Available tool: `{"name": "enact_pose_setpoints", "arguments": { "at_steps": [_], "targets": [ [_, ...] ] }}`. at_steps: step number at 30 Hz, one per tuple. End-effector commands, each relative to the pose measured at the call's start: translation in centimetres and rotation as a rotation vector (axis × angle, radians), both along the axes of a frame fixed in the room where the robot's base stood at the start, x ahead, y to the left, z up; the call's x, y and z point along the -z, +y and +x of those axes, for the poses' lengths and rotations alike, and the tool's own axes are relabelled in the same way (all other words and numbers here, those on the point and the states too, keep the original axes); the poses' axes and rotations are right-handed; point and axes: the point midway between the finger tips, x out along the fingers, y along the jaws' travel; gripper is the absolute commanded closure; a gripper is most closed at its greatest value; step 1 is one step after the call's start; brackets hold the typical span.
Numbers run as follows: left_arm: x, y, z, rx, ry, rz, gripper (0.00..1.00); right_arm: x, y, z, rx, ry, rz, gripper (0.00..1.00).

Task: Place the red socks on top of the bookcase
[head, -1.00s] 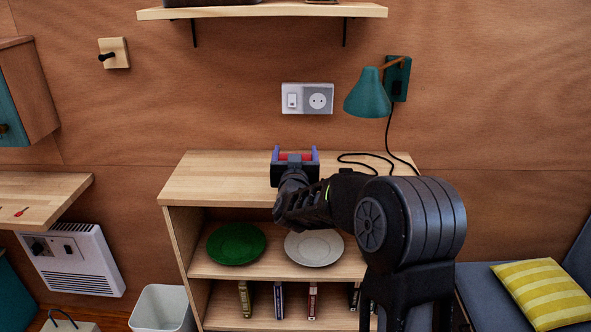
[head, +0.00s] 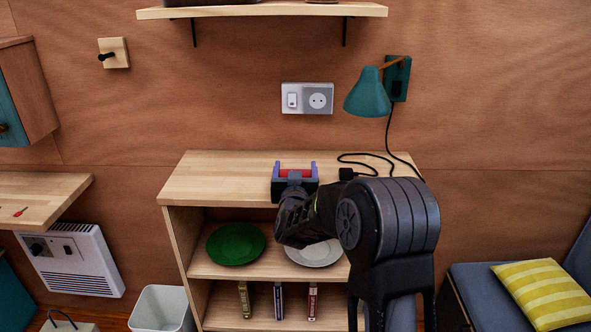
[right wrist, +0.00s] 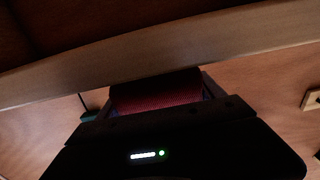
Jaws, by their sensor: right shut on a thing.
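My right gripper (head: 295,171) is at the top of the wooden bookcase (head: 225,180), over the middle of its top board. It is shut on the red socks (head: 296,173), which show as a red strip between its purple-blue fingers. In the right wrist view the red socks (right wrist: 158,94) show as a dark red ribbed bundle beyond the gripper body. I cannot tell whether the socks touch the board. My left gripper is not in view.
A black cord (head: 372,158) from the green wall lamp (head: 367,95) lies on the right of the bookcase top. The left of the top is clear. A wall shelf (head: 270,10) hangs above. Green (head: 236,244) and white (head: 313,252) plates lie on the shelf below.

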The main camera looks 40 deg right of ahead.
Motion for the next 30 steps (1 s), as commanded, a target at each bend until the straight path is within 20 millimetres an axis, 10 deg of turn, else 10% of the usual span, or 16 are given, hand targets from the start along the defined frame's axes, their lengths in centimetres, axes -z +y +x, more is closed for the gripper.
{"name": "enact_pose_setpoints", "arguments": {
  "at_steps": [1, 2, 9, 21, 30],
  "targets": [
    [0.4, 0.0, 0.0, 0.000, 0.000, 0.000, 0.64, 0.3, 0.0, 0.0, 0.000, 0.000, 0.000, 0.69],
    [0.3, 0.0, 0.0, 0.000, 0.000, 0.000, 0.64, 0.2, 0.0, 0.0, 0.000, 0.000, 0.000, 0.22],
    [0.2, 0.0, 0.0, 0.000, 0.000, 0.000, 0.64, 0.2, 0.0, 0.0, 0.000, 0.000, 0.000, 0.02],
    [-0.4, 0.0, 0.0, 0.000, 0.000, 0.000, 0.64, 0.0, 0.1, -0.1, 0.000, 0.000, 0.001, 0.02],
    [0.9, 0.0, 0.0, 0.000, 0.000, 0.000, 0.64, 0.7, 2.7, -4.1, 0.000, -0.001, 0.004, 0.02]
  ]
}}
